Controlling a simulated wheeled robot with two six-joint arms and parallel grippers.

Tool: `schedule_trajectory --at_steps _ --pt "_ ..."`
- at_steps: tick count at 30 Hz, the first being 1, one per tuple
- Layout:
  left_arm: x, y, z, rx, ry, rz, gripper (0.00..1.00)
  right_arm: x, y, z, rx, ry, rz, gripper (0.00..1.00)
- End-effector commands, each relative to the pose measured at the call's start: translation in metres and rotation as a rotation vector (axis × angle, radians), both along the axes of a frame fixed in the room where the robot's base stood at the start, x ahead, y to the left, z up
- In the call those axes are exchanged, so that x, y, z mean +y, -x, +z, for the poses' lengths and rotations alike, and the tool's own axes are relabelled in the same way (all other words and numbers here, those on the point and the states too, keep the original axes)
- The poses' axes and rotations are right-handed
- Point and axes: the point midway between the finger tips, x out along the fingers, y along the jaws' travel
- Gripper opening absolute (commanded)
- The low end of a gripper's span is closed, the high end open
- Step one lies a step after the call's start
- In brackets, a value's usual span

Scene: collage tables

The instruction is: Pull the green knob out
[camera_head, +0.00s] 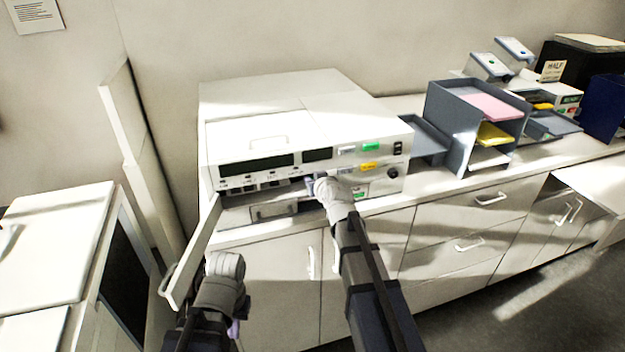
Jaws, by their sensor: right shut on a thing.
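A white machine (300,125) stands on the counter with buttons and displays on its front. A green button-like piece (371,147) shows at its upper right front, and a smaller green piece (360,194) shows lower down. I cannot tell whether either is the green knob. My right gripper (314,185) is at the middle of the front panel, shut on a small part there that the gripper itself hides. My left gripper (234,328) is low at the left, away from the panel; its jaws are mostly hidden, so its opening is unclear.
White drawers and cupboards (455,235) run under the counter. A white cabinet (50,245) is at the far left.

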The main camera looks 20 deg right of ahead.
Motion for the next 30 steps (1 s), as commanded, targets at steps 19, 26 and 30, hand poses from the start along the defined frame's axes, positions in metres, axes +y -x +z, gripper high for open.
schedule_trajectory --at_steps 19,26,30 --pt "0.000 0.000 0.000 0.000 0.000 0.000 0.00 0.000 0.005 0.000 0.000 0.000 0.000 0.00" --pt "0.000 0.000 0.000 0.000 0.000 0.000 0.00 0.000 0.012 0.000 0.001 0.000 0.000 0.00" --pt "0.000 0.000 0.000 0.000 0.000 0.000 0.00 -0.001 0.016 0.000 0.001 0.000 0.000 0.00"
